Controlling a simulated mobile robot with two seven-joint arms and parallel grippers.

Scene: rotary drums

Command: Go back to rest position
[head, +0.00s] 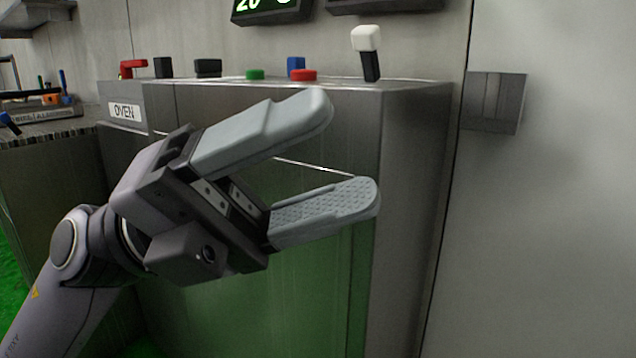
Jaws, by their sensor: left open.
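My left gripper (350,150) is in the middle of the head view, its arm coming in from the lower left. Its two grey fingers are spread apart with nothing between them. It is in front of the metal oven cabinet (415,180), hiding part of its front face. My right gripper is not in view.
On the cabinet top stand a white-tipped lever (367,52), a green button (255,74), a red button (303,75), a blue switch (296,64) and a red handle (131,68). A display (270,8) hangs above. A bare wall (560,220) fills the right.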

